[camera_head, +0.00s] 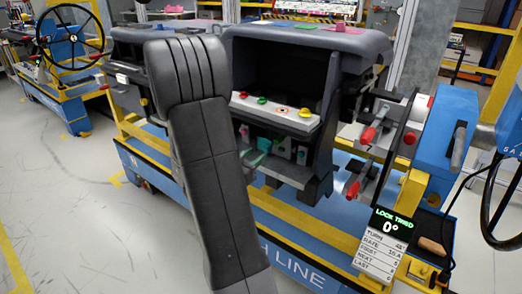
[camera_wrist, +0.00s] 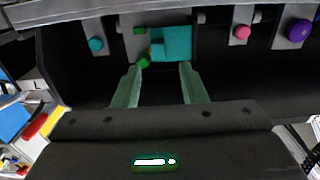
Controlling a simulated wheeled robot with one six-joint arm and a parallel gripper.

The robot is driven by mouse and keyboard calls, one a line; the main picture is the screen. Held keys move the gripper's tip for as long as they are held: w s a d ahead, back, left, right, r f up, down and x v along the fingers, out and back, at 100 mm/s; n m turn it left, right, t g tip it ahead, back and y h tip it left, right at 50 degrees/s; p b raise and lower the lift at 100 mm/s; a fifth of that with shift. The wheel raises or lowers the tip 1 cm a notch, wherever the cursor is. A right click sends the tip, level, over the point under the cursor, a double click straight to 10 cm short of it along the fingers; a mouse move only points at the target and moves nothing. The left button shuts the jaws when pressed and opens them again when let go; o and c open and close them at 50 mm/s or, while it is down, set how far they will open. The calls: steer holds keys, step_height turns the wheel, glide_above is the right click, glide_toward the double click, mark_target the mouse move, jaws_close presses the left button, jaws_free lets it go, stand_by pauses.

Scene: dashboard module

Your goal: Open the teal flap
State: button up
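The teal flap (camera_wrist: 176,44) is a small square panel in the dark recess, ahead of my gripper in the wrist view. A green piece (camera_wrist: 143,63) and a small orange-yellow patch show at its left side. In the head view the teal flap (camera_head: 265,145) is small, low in the dashboard module, and partly hidden. My gripper (camera_wrist: 158,68) has its two pale green fingers apart with nothing between them. The fingertips point at the flap's lower area; whether they touch it I cannot tell. My dark arm covers part of the module's left side in the head view.
A teal knob (camera_wrist: 96,44), a pink knob (camera_wrist: 242,32) and a purple knob (camera_wrist: 299,29) sit on grey plates beside the flap. A ledge with coloured buttons (camera_head: 282,110) overhangs it. Red-handled levers (camera_head: 368,135) and a "LOCK TRIED 0°" display (camera_head: 391,222) stand at right.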

mark_target(265, 148)
steer(key=shift+x, duration=2.25)
jaws_close()
